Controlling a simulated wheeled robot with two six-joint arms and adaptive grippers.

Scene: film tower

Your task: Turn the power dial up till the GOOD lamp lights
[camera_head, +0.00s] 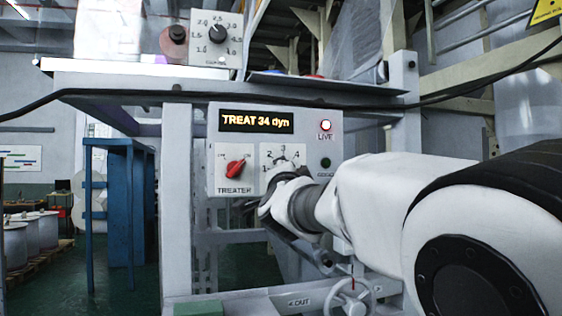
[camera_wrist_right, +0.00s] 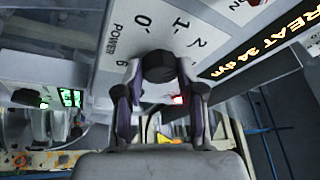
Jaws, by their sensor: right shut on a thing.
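The power dial (camera_wrist_right: 158,66) is a dark round knob on a white panel marked POWER and with numbers. My right gripper (camera_wrist_right: 157,85) is shut on it, with one finger on each side. In the head view my right gripper (camera_head: 272,198) reaches the panel from the right and hides most of the dial; part of its scale shows above. The GOOD lamp (camera_head: 326,163) is dark green and looks unlit. The display (camera_head: 257,121) reads TREAT 34 dyn. My left gripper is not in view.
The LIVE lamp (camera_head: 325,125) glows above the GOOD lamp. A red TREATER switch (camera_head: 235,167) sits left of the dial, close to my gripper. Another numbered dial (camera_head: 217,33) is on a box above. A handwheel (camera_head: 352,297) is below, and a black cable (camera_head: 130,93) crosses above the panel.

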